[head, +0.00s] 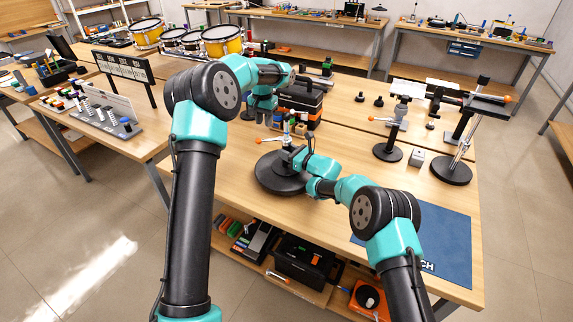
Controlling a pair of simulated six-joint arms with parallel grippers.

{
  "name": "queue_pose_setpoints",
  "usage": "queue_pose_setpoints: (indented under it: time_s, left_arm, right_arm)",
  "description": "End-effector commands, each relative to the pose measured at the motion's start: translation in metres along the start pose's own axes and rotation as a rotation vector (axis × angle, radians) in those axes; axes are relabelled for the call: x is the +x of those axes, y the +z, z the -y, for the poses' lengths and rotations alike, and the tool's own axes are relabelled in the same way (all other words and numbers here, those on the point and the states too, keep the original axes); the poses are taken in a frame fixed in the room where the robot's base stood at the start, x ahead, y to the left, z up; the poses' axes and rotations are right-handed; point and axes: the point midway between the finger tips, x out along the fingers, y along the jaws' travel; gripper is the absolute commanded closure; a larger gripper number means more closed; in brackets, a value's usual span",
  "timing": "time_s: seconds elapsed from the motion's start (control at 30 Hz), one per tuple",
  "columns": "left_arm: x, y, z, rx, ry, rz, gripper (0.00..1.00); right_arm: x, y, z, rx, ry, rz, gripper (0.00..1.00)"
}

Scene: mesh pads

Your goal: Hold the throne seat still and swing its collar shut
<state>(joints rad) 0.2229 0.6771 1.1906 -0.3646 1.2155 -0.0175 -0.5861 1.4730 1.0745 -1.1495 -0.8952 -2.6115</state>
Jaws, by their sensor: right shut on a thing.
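The throne seat (268,180) is a black round disc lying flat on the table, with a short upright post (286,138) rising from its middle. A thin lever with an orange tip (258,140) sticks out to the left near the post and looks part of the collar; the collar's opening is too small to make out. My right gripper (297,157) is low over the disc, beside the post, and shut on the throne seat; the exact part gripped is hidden. My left gripper (263,112) hangs higher, behind and left of the post; its fingers are too unclear to tell.
A black case (300,97) stands behind the post. Metal stands on round black bases (388,152) and a small grey block (416,161) are at the right. A blue mat (445,240) lies at the front right. The table between seat and stands is clear.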

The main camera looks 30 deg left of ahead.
Motion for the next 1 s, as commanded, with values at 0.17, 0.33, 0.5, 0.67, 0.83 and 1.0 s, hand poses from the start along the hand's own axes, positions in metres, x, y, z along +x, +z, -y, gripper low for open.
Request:
queue_pose_setpoints:
  time_s: [0.17,0.33,0.5,0.67,0.83,1.0]
  left_arm:
    - [-0.035,-0.001,-0.001,0.001,0.0,-0.004,0.72]
    - [-0.059,0.0,0.0,0.001,0.0,-0.001,0.72]
    - [-0.068,0.0,-0.001,0.001,0.0,0.0,0.72]
    - [-0.068,0.0,-0.001,0.001,0.0,0.0,0.72]
    - [-0.068,0.0,0.0,0.001,0.0,0.0,0.72]
    - [-0.068,0.0,0.0,0.001,0.0,0.0,0.72]
  right_arm:
    - [-0.001,-0.01,-0.002,0.009,0.0,-0.013,1.0]
    - [-0.001,-0.01,-0.002,0.009,0.0,-0.013,1.0]
    - [-0.001,-0.01,-0.002,0.009,0.0,-0.013,1.0]
    - [-0.001,-0.01,-0.002,0.009,0.0,-0.013,1.0]
    - [-0.001,-0.01,-0.002,0.009,0.0,-0.013,1.0]
    - [0.0,-0.005,-0.001,0.004,0.0,-0.006,0.51]
